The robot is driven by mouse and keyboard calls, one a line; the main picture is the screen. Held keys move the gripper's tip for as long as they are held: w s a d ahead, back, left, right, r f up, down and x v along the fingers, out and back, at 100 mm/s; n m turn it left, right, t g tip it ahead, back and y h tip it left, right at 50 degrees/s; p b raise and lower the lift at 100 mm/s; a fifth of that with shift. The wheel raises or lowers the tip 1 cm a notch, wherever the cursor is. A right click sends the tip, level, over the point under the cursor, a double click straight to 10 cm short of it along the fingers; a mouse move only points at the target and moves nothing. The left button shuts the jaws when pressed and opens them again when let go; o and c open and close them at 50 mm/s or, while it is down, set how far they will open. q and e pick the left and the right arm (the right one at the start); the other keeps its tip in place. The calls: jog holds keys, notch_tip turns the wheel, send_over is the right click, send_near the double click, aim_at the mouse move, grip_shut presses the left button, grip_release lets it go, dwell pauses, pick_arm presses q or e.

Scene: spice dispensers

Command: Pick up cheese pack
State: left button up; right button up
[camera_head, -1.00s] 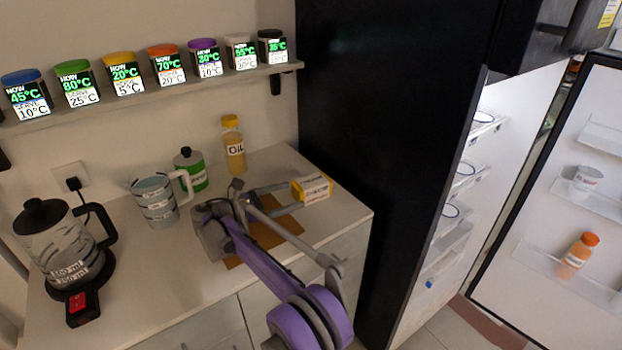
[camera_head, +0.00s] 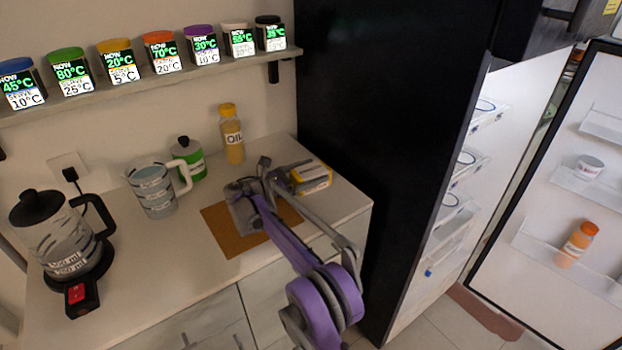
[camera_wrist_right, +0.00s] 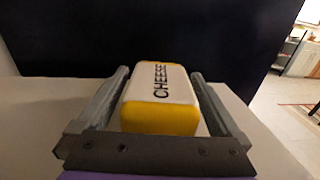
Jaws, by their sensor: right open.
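The cheese pack (camera_head: 314,178) is a yellow and white block lying on the right part of the counter, close to the black fridge side. In the right wrist view the cheese pack (camera_wrist_right: 160,95) shows its white top with "CHEESE" lettering and its yellow near end. My right gripper (camera_head: 300,176) is open around the pack. In the right wrist view its two fingers (camera_wrist_right: 158,88) lie along the left and right sides of the pack, with a small gap visible on the right. The left gripper is not in view.
A brown board (camera_head: 222,232) lies under my right arm. An oil bottle (camera_head: 232,140), a green bottle (camera_head: 187,160), a measuring jug (camera_head: 155,190) and a kettle (camera_head: 60,235) stand behind and left. The tall black fridge (camera_head: 385,130) closes off the right side.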

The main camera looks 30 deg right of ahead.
jog(key=shift+d, duration=0.7)
jog(key=shift+c, duration=0.3)
jog(key=c, duration=1.4)
jog(key=shift+r, duration=0.15)
